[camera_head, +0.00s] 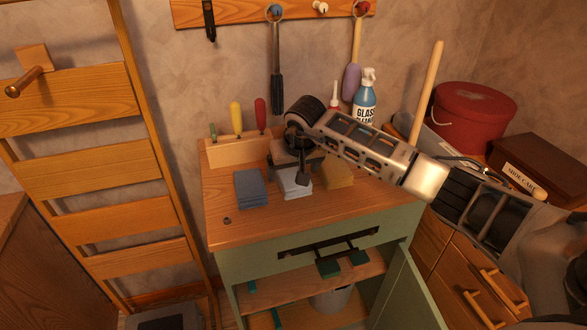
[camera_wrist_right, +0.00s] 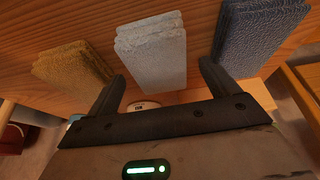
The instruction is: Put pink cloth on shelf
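Three folded cloths lie in a row on the wooden top (camera_head: 250,226) of a green cabinet: a blue-grey one (camera_head: 250,188), a pale whitish one (camera_head: 294,183) and a yellow-tan one (camera_head: 334,172). No cloth looks clearly pink. My right gripper (camera_head: 303,176) is over the pale cloth. In the right wrist view, the fingers of my right gripper (camera_wrist_right: 161,86) are apart and empty, with the pale cloth (camera_wrist_right: 152,52) beyond the gap between them. The blue-grey cloth (camera_wrist_right: 258,35) and tan cloth (camera_wrist_right: 75,76) lie to either side. A wooden shelf (camera_head: 280,290) shows inside the cabinet. My left gripper is out of view.
The cabinet's green door (camera_head: 408,295) stands open at the right. A spray bottle (camera_head: 366,98) stands at the back of the top, near screwdriver-like handles (camera_head: 236,116). A grey container (camera_head: 331,298) is inside the cabinet. A wooden ladder-like rack (camera_head: 110,170) stands left.

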